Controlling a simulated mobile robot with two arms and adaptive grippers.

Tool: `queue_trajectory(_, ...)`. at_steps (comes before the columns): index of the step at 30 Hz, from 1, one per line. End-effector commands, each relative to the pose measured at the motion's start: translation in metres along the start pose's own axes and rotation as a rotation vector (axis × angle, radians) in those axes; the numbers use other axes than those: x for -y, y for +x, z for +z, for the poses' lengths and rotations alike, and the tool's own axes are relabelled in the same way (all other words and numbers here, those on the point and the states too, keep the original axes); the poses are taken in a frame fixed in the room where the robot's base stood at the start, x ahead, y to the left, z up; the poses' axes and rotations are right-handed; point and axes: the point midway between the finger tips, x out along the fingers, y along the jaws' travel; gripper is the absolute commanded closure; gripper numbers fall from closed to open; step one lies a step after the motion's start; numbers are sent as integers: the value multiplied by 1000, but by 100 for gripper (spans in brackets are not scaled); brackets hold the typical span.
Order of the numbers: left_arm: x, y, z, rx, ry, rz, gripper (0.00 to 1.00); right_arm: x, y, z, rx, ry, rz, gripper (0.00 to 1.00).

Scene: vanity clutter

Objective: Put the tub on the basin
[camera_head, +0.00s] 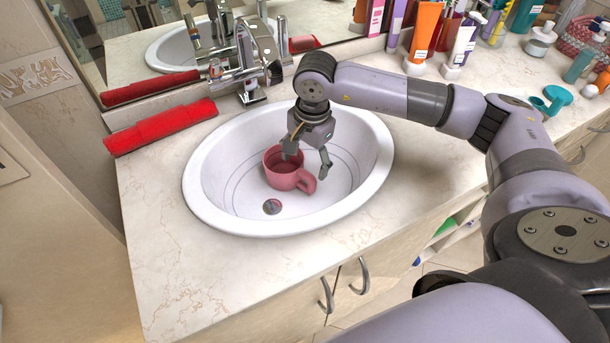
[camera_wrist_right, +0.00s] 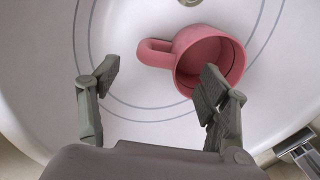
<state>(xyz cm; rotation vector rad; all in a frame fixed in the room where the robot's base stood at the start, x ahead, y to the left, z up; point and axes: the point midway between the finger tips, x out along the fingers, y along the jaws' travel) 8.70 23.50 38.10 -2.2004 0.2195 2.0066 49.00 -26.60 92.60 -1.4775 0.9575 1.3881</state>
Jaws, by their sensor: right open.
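My right gripper (camera_head: 308,160) is open at the tub's upper right side. In the wrist view, the right finger of my right gripper (camera_wrist_right: 160,75) overlaps the tub's rim and the left finger is clear of it. I cannot tell whether that finger touches the tub. My left gripper is not in view.
A chrome faucet (camera_head: 245,70) stands behind the basin, with a red towel (camera_head: 160,125) to its left. Tubes and bottles, including an orange tube (camera_head: 424,35), crowd the counter's back right. A teal cup (camera_head: 551,99) is at right. The front left counter (camera_head: 190,280) is clear.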

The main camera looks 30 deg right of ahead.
Motion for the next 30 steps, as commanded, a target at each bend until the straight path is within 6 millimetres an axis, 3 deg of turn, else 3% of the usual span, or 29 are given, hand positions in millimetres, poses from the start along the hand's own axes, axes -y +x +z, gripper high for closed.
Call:
queue_trajectory(7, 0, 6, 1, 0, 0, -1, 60, 0, -28, 0, -1, -1, -1, 30)
queue_trajectory(24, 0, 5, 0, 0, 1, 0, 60, 0, -32, 0, 0, 0, 1, 30)
queue_trajectory(26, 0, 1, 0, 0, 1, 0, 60, 0, -37, 0, 0, 0, 1, 30)
queue_trajectory(30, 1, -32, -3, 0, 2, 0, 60, 3, -70, 0, 0, 0, 0, 30)
